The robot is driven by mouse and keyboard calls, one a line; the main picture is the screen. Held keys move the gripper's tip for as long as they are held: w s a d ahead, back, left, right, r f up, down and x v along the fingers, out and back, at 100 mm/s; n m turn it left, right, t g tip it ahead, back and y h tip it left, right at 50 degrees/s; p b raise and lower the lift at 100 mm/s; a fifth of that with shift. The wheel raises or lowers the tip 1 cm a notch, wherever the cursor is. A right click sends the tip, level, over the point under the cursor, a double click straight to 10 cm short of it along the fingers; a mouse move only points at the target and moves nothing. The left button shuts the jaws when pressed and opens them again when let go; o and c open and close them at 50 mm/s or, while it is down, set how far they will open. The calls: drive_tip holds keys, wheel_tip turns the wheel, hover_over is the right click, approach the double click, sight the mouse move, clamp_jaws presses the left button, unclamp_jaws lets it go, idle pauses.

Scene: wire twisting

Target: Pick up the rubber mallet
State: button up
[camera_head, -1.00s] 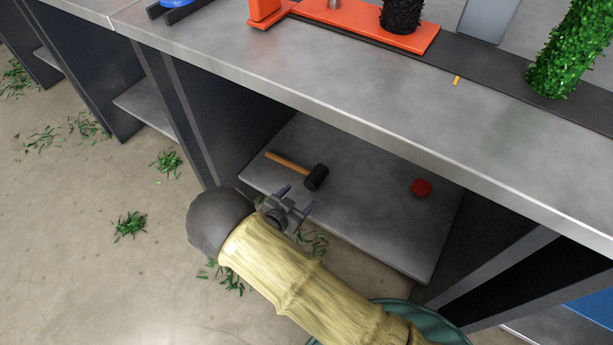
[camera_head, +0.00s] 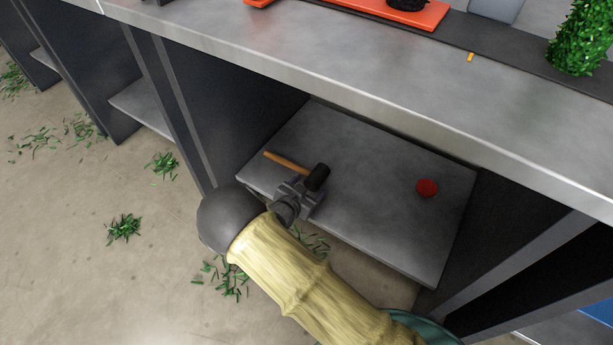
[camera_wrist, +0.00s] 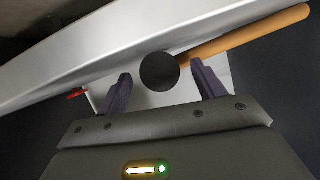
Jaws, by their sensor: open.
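The rubber mallet lies on the lower shelf (camera_head: 385,225), with its wooden handle (camera_head: 287,161) to the upper left and its black head (camera_head: 318,177) at the right end. My gripper (camera_head: 307,183) is at the mallet, close by its head, and partly hides it in the head view. In the wrist view my gripper (camera_wrist: 158,85) is open, its two purple fingers apart. The black head (camera_wrist: 159,72) appears between and just beyond the fingertips, and the handle (camera_wrist: 250,35) runs to the upper right past the right finger. Contact cannot be told.
A red round object (camera_head: 427,188) lies on the shelf to the right of the mallet. The metal worktop (camera_head: 330,75) overhangs the shelf. Dark side panels (camera_head: 215,110) bound the bay. Green scraps (camera_head: 123,228) lie on the floor.

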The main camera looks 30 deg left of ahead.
drive_tip(key=shift+w+f, duration=0.15)
drive_tip(key=shift+w, duration=0.3)
drive_tip(key=shift+w, duration=0.1)
drive_tip(key=c, duration=1.3)
wheel_tip(320, 180, up, 10)
drive_tip(key=p, duration=0.6)
